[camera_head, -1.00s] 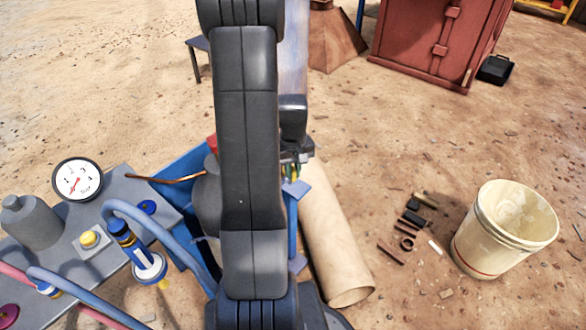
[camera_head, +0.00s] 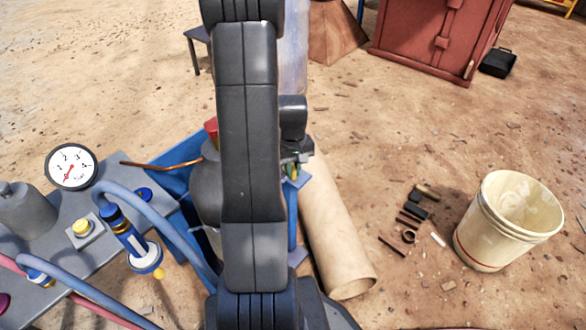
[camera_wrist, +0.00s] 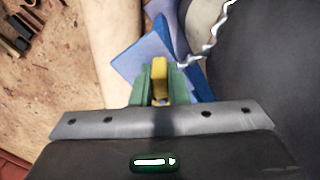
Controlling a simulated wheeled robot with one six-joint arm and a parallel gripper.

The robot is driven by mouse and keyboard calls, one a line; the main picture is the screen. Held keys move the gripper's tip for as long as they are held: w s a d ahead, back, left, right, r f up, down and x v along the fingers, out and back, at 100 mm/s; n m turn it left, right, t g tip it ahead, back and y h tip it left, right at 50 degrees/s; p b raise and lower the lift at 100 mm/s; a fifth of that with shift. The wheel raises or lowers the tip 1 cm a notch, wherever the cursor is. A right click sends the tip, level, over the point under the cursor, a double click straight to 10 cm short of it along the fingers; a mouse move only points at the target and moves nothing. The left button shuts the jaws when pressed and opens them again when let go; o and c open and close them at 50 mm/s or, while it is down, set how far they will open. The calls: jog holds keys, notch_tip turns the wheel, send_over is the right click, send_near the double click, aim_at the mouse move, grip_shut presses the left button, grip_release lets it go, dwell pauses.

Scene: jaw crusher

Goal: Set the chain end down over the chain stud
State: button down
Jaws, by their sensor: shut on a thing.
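In the wrist view my gripper (camera_wrist: 158,88) has green fingers shut on a small yellow piece (camera_wrist: 159,68), which I take to be the chain end. A silver twisted chain (camera_wrist: 208,46) runs from the upper right down towards the right finger. Where it joins the yellow piece is hidden. Below the fingers lies a blue plate (camera_wrist: 143,58), with its height gap unclear. In the head view my gripper (camera_head: 291,172) shows small, partly behind my arm, beside the blue frame (camera_head: 180,183). I cannot make out the chain stud in either view.
A grey bench (camera_head: 85,240) with a gauge (camera_head: 71,167), a grey bottle (camera_head: 25,212) and blue hoses (camera_head: 160,222) stands at left. A tan pipe (camera_head: 335,240) lies right of my arm. Loose parts (camera_head: 410,222) and a cream bucket (camera_head: 507,220) are on sandy ground.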

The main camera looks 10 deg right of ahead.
jog(key=c, duration=1.3)
grip_release()
notch_tip(320, 180, up, 14)
jog(key=p, duration=0.4)
jog(key=shift+f, duration=0.1)
notch_tip(320, 180, down, 14)
jog(key=b, duration=0.4)
jog(key=shift+r+p, duration=0.5)
jog(key=shift+r, duration=0.5)
